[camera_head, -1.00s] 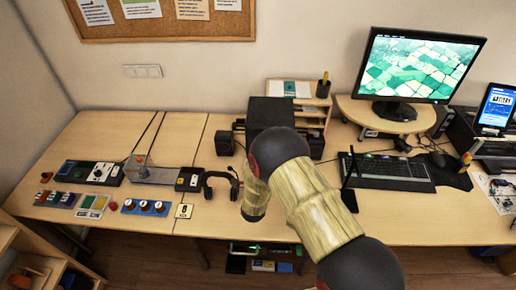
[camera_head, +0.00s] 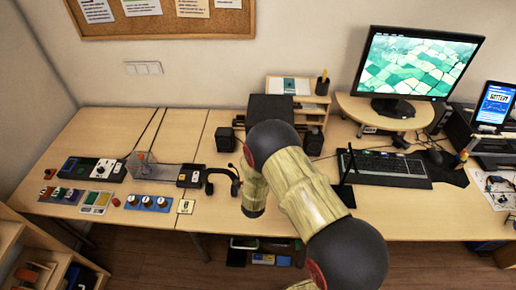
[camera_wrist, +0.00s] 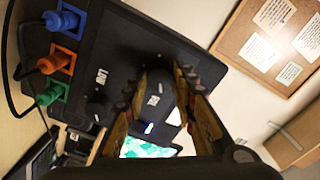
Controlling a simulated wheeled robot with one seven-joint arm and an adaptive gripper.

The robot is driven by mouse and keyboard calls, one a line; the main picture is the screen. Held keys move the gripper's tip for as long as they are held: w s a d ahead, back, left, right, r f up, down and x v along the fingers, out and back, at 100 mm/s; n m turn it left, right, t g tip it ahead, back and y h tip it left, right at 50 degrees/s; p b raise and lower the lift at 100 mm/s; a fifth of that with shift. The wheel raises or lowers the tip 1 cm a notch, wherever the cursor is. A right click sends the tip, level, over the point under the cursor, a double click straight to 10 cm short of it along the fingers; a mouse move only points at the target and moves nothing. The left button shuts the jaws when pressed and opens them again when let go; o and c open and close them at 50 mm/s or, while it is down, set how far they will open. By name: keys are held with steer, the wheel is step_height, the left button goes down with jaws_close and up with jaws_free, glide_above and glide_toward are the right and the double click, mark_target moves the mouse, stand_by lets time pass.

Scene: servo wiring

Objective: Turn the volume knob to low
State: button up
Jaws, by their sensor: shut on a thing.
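In the wrist view a dark device panel (camera_wrist: 115,40) fills the middle. My gripper (camera_wrist: 160,82) is shut on a dark knob (camera_wrist: 157,72) on this panel. One finger is on each side of it, and they hide much of it. A small dark knob with a white mark (camera_wrist: 95,112) sits below that word. In the head view my gripper is hidden behind my arm, near the black box (camera_head: 270,107) on the desk.
Blue (camera_wrist: 62,20), orange (camera_wrist: 55,62) and green (camera_wrist: 50,94) plugs with cables stand at the panel's left edge. In the head view small speakers (camera_head: 226,140) flank the black box. Headphones (camera_head: 222,182) lie to its left, and a keyboard (camera_head: 390,170) lies to the right.

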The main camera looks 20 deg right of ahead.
steer(key=o, duration=1.2)
steer(key=v, duration=1.2)
